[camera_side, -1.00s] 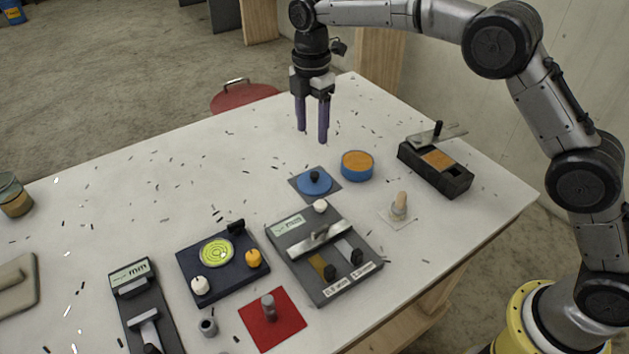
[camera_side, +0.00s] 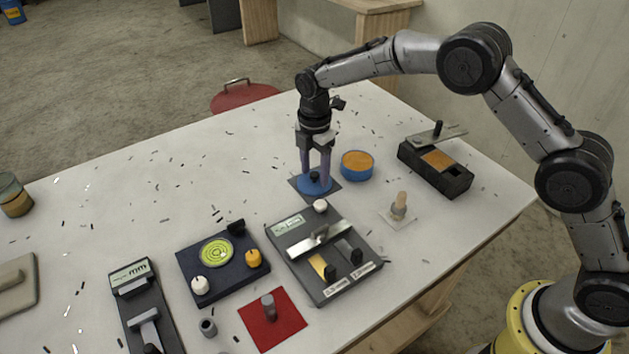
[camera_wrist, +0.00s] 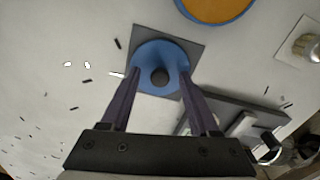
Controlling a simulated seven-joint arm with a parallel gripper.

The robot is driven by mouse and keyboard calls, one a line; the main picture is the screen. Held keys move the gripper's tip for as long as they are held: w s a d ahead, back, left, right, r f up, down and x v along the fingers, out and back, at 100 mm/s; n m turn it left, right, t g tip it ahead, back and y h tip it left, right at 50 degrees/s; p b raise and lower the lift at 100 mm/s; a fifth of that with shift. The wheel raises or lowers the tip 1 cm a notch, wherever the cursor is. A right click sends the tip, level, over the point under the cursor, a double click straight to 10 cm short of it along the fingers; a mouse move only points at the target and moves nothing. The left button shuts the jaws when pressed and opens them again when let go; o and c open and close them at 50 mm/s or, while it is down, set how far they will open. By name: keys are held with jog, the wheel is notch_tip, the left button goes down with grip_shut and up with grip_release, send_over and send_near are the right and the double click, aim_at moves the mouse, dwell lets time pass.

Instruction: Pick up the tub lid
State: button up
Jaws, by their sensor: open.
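The tub lid (camera_side: 314,187) is a round blue disc with a dark knob, lying on a dark grey square mat (camera_side: 334,199). The lid also shows in the wrist view (camera_wrist: 172,56), with its knob (camera_wrist: 159,76) near its middle. My gripper (camera_side: 316,176) is low over the lid, its two purple fingers pointing down around the knob. In the wrist view my gripper (camera_wrist: 157,82) is open, a finger on each side of the knob with gaps between. Whether the fingertips touch the lid is unclear. The blue tub (camera_side: 357,166) with orange contents stands beside the mat.
A dark gauge board (camera_side: 345,279) with a metal bar lies in front of the mat. A brush (camera_side: 399,206) stands on a pale square to the right. A black box (camera_side: 452,179) lies farther right.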

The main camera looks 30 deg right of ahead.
jog(key=shift+f, duration=0.15)
grip_shut()
dwell(0.4)
